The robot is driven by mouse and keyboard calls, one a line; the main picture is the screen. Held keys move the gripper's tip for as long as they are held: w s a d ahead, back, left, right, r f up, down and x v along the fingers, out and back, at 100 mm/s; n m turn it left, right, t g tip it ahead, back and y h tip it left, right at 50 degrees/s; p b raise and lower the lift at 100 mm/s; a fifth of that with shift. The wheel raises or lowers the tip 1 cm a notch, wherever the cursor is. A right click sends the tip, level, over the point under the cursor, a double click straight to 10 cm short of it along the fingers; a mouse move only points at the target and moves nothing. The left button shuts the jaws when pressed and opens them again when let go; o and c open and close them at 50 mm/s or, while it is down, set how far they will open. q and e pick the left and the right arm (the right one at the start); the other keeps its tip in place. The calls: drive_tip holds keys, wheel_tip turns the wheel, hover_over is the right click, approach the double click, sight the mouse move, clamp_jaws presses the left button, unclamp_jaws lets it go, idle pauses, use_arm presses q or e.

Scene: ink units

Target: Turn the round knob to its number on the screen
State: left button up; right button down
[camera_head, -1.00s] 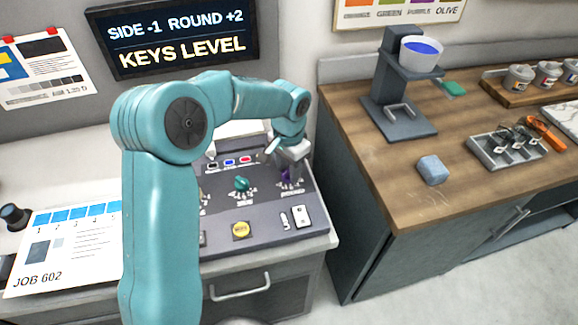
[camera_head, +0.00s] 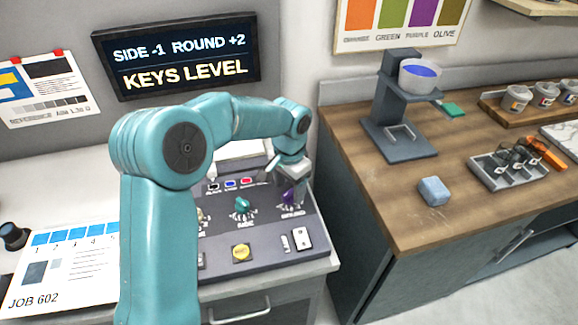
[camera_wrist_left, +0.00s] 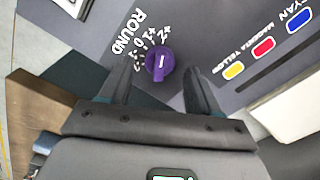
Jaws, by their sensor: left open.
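The purple round knob (camera_head: 289,198) is at the right end of the dark control panel (camera_head: 262,226). In the left wrist view the knob (camera_wrist_left: 160,64) has a short white mark and sits beside the word ROUND and a ring of small numbers; I cannot read its exact setting. My left gripper (camera_head: 290,182) is just above it. In the left wrist view my open fingers (camera_wrist_left: 158,74) lie on either side of the knob, with gaps showing. The screen (camera_head: 178,60) reads SIDE -1, ROUND +2, KEYS LEVEL. My right gripper is out of view.
A teal knob (camera_head: 243,206), a yellow button (camera_head: 241,252) and a white switch (camera_head: 303,238) share the panel. A job sheet (camera_head: 62,255) lies at left. The wooden counter (camera_head: 375,185) at right holds a stand, a blue block (camera_head: 434,191) and a tray.

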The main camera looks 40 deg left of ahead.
sight(289, 192)
use_arm(q)
wheel_tip(289, 192, up, 16)
drive_tip(key=shift+f, duration=0.25)
drive_tip(key=shift+s, duration=0.15)
